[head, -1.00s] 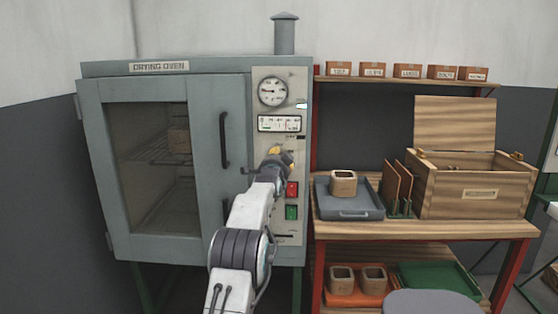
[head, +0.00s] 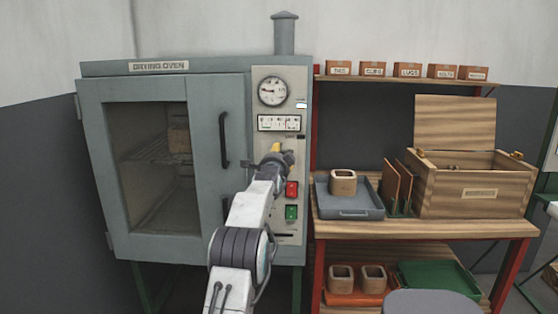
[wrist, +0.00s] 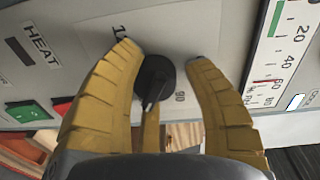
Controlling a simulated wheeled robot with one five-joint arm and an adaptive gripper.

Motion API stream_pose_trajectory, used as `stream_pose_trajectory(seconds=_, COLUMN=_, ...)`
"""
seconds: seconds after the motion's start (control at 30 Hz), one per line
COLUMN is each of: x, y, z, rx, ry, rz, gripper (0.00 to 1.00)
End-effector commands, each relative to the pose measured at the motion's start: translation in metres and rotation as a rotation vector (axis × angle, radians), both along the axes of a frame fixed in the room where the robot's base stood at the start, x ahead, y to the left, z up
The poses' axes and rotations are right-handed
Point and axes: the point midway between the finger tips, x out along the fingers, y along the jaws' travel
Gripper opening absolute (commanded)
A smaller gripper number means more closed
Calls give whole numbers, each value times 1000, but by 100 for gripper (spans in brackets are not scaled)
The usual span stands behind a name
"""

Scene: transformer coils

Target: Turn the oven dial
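The black oven dial (wrist: 155,80) shows in the wrist view on the grey control panel, with printed numbers around it. My gripper (wrist: 163,56) has its yellow fingers spread around the dial. The left finger is close beside the dial, and a clear gap shows between the dial and the right finger. A third finger is partly hidden below the dial. I cannot tell whether any finger touches it. In the head view my gripper (head: 277,150) is at the panel of the drying oven (head: 190,70) and hides most of the dial.
A red button (head: 291,189) and a green button (head: 291,212) sit just below my gripper. A round gauge (head: 272,91) is above it. The oven door (head: 232,90) is shut. A wooden workbench (head: 420,232) with a grey tray (head: 355,213) stands close on the right.

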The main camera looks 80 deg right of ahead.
Motion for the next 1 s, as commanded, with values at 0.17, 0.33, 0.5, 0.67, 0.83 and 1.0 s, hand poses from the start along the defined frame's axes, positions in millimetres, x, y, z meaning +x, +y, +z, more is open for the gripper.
stream_pose_trajectory(seconds=0.17, x=0, y=0, z=-3, rx=6, ry=0, rz=0, gripper=62)
stream_pose_trajectory(seconds=0.33, x=0, y=0, z=-4, rx=8, ry=0, rz=0, gripper=64)
stream_pose_trajectory(seconds=0.5, x=0, y=0, z=-4, rx=10, ry=0, rz=0, gripper=64)
stream_pose_trajectory(seconds=0.67, x=0, y=5, z=-3, rx=10, ry=0, rz=0, gripper=64)
stream_pose_trajectory(seconds=0.83, x=0, y=16, z=-3, rx=11, ry=0, rz=0, gripper=64)
stream_pose_trajectory(seconds=1.0, x=0, y=31, z=-2, rx=10, ry=0, rz=0, gripper=64)
